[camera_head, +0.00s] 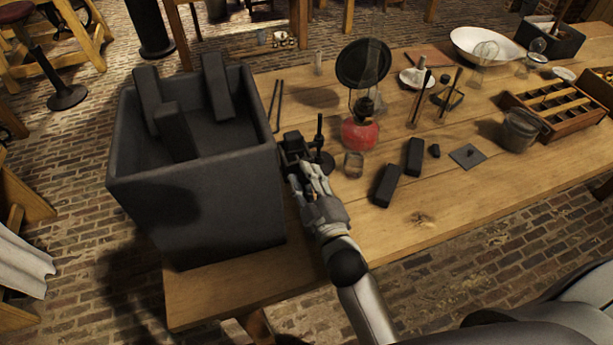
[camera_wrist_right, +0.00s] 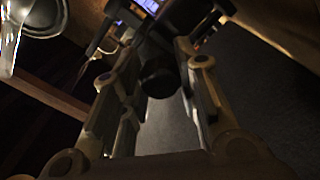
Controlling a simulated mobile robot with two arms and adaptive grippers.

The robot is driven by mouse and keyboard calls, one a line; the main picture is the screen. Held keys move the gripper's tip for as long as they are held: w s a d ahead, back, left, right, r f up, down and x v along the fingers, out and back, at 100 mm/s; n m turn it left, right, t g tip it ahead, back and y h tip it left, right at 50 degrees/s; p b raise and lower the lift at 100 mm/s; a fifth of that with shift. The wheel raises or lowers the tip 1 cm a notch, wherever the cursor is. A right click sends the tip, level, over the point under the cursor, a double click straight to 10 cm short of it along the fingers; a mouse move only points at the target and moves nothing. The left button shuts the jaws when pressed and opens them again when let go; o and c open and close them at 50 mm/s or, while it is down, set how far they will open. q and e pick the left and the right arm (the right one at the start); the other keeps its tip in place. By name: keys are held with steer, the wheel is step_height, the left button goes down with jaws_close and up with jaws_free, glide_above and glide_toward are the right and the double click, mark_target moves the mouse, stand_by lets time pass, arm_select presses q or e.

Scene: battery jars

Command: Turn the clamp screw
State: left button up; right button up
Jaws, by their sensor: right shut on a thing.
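My right gripper (camera_head: 299,166) reaches to a small dark clamp (camera_head: 293,143) beside the large dark jar's right side. In the right wrist view, my right gripper (camera_wrist_right: 157,62) has its two fingers on either side of a dark round knob (camera_wrist_right: 160,80), which looks like the clamp screw. The gripper is shut on it. In the head view the screw is hidden by the fingers, and its turn angle cannot be told. My left gripper is not in view.
A large open jar (camera_head: 203,165) with dark blocks inside stands left. Close by on the table (camera_head: 420,215) are a red lamp (camera_head: 361,132), a small glass (camera_head: 353,165) and two dark blocks (camera_head: 386,185). The front of the table is clear.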

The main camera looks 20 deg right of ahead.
steer(key=shift+f, duration=0.1)
stand_by(0.4)
steer(key=o, duration=1)
steer(key=shift+d, duration=0.1)
steer(key=shift+o, duration=0.2)
steer(key=shift+o, duration=0.9)
steer(key=r, duration=0.5)
steer(key=w+r, duration=0.1)
steer(key=r, duration=0.1)
steer(key=shift+a+r, duration=0.2)
steer(key=shift+r, duration=0.15)
steer(key=shift+s+d+r, duration=0.1)
steer(key=shift+s+r, duration=0.2)
steer(key=shift+r, duration=0.25)
steer(key=shift+s+d+r, duration=0.1)
steer(key=shift+s+r, duration=0.2)
steer(key=shift+r, duration=0.25)
steer(key=shift+c, duration=0.9)
steer(key=shift+s+d+r, duration=0.1)
steer(key=shift+r, duration=0.15)
steer(key=shift+w+f, duration=0.15)
steer(key=shift+w, duration=0.05)
